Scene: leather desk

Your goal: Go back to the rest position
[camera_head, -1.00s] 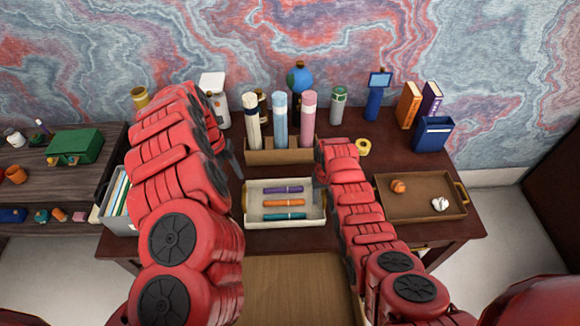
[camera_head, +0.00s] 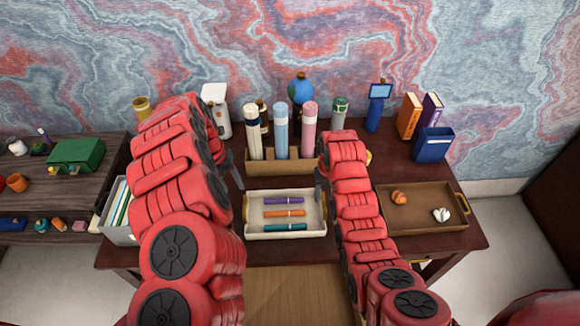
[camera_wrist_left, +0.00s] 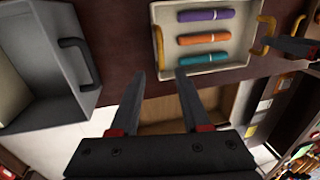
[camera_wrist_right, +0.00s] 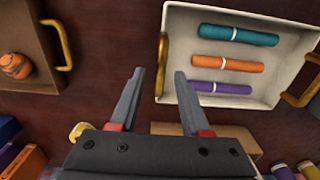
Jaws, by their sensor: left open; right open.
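My left gripper (camera_wrist_left: 160,80) is open and empty. In the head view it hangs at the left of the white tray, with its fingertips (camera_head: 236,180) partly hidden by my left arm. My right gripper (camera_wrist_right: 158,78) is open and empty. In the head view its fingers (camera_head: 320,190) show at the right edge of the white tray. Both grippers are above the desk and apart from the things on it.
The white tray (camera_head: 285,236) holds a purple, an orange and a teal marker. A wooden holder (camera_head: 262,166) with three rolled tubes stands behind it. A brown tray (camera_head: 420,221) with two small objects lies right. A grey bin (camera_wrist_left: 50,107) stands left.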

